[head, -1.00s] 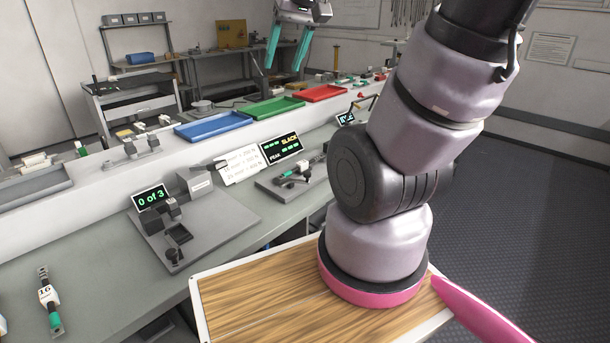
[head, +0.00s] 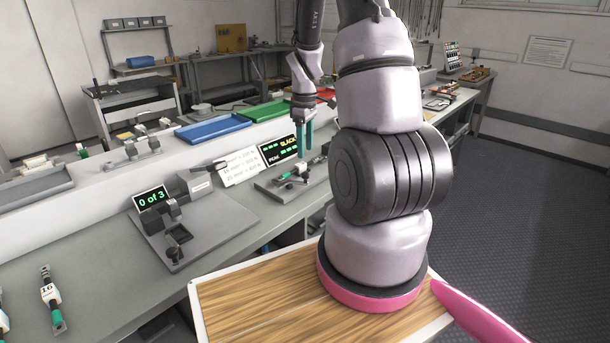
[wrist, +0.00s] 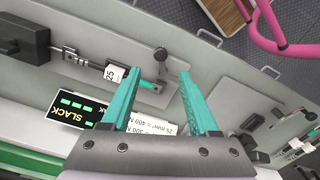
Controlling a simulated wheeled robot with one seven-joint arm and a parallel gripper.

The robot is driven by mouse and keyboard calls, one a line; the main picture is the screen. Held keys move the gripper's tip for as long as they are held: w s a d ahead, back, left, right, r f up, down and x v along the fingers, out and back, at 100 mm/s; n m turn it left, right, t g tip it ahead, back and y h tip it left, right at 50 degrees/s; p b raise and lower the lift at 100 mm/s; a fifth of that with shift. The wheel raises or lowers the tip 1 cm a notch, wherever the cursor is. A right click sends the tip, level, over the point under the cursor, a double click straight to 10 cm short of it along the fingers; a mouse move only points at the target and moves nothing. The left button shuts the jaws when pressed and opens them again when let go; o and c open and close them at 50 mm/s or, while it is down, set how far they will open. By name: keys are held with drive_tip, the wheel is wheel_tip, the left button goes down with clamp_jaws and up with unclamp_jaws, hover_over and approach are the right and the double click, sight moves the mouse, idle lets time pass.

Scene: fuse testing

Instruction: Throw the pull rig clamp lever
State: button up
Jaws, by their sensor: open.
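The pull rig (wrist: 100,62) is a grey plate with a dark block at one end. A fuse with a white tag marked 25 (wrist: 115,74) and a green end lies along it. A short lever with a round dark knob (wrist: 161,54) stands near the fuse's green end; I take it as the clamp lever. My gripper (wrist: 159,78) is open and empty, with teal fingers on either side of the lever's line in the wrist view. In the head view my gripper (head: 304,150) hangs pointing down over the rig (head: 290,182). The gap to the lever is unclear.
A SLACK/PEAK display (head: 280,149) and a white text card (head: 238,166) stand behind the rig. Another fixture with a "0 of 3" display (head: 151,198) is to its left. Blue (head: 213,127) and green (head: 270,110) trays sit on the ledge behind.

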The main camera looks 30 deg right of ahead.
sight(305, 173)
wheel_tip(305, 173, down, 10)
idle(0.4)
clamp_jaws()
